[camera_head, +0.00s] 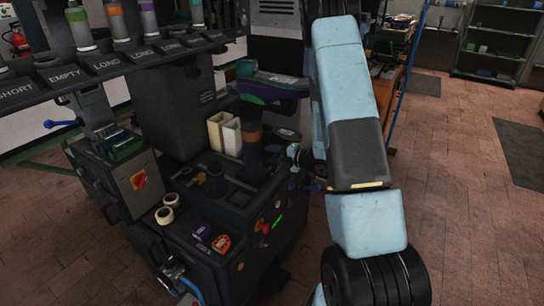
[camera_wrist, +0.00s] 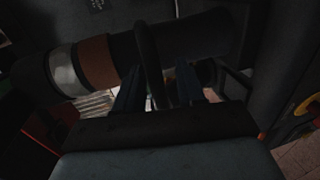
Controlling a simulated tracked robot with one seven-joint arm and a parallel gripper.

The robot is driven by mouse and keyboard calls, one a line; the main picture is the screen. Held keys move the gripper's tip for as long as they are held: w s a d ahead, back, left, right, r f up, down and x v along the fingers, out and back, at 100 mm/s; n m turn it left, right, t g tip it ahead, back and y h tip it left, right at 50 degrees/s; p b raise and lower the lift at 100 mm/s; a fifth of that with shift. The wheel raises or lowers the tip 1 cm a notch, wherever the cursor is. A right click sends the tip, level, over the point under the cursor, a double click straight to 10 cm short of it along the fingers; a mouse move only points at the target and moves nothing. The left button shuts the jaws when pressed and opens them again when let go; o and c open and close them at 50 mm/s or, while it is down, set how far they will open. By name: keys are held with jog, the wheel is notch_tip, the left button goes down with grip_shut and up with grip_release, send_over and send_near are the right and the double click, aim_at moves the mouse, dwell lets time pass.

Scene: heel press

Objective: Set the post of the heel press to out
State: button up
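The heel press (camera_head: 215,225) is the dark machine at left and centre in the head view. A dark upright post (camera_head: 252,142) with a brown band stands on its deck. In the wrist view a dark cylinder with a silver and a brown band (camera_wrist: 97,62), seemingly this post, lies across the picture. My gripper (camera_wrist: 158,88) shows in the wrist view with its two dark fingers apart. A thin dark curved bar (camera_wrist: 148,55) shows between them, nearer the left finger; I cannot tell whether they touch.
A purple and green shoe-shaped piece (camera_head: 272,84) is above the post. A labelled rack (camera_head: 105,63) with bottles is at upper left. Tape rolls (camera_head: 167,208) and small boxes (camera_head: 212,238) lie on the front deck.

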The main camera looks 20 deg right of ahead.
jog(key=v, duration=1.3)
jog(key=shift+s+d, duration=0.25)
jog(key=shift+s, duration=0.05)
